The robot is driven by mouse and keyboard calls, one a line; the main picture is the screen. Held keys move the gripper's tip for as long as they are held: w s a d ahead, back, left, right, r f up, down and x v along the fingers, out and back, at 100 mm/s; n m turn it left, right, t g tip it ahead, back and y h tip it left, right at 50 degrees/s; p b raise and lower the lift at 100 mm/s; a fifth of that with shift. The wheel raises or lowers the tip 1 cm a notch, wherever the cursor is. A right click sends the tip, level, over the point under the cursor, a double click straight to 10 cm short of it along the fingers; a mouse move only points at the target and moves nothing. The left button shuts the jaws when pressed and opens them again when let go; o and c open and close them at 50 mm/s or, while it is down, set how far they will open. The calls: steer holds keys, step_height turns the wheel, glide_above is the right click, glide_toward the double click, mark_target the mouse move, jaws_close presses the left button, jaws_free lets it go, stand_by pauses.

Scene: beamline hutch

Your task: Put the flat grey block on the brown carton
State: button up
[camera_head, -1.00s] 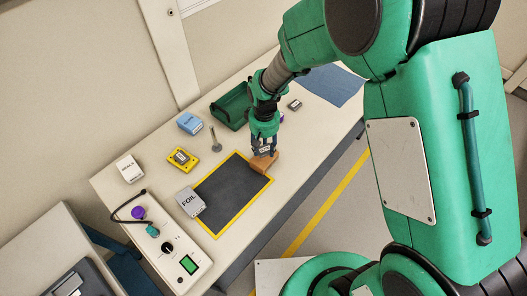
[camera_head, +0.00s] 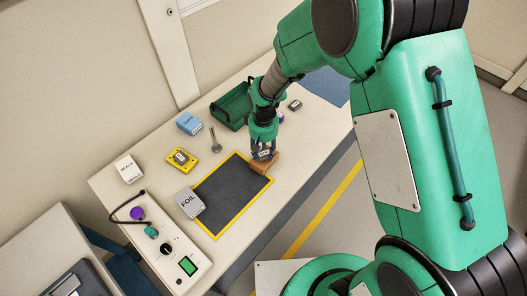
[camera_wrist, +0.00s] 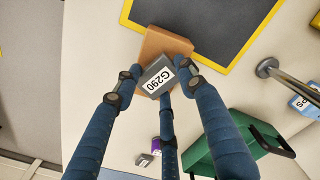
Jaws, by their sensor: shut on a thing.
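The flat grey block (camera_wrist: 158,76), labelled G290, is between the fingers of my gripper (camera_wrist: 160,79) in the wrist view. My gripper (camera_head: 264,153) is shut on it. The brown carton (camera_wrist: 165,42) is directly beneath the block and shows past its far side and edges. In the head view the carton (camera_head: 265,167) sits at the right corner of the dark mat, and the block (camera_head: 264,155) shows low over it, partly hidden by the fingers. I cannot tell whether block and carton touch.
A dark mat with a yellow border (camera_head: 216,234) lies beside the carton, with a FOIL box (camera_head: 190,202) at its left. A green bin (camera_head: 230,108), a blue box (camera_head: 189,123), a yellow device (camera_head: 181,160) and a metal tool (camera_head: 215,138) stand behind. The table's front edge is close.

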mark_target(264, 154)
steer(key=shift+f, duration=0.45)
steer(key=o, duration=1.2)
step_height(264, 154, up, 13)
steer(key=shift+p, duration=1.15)
steer(key=shift+r, duration=0.1)
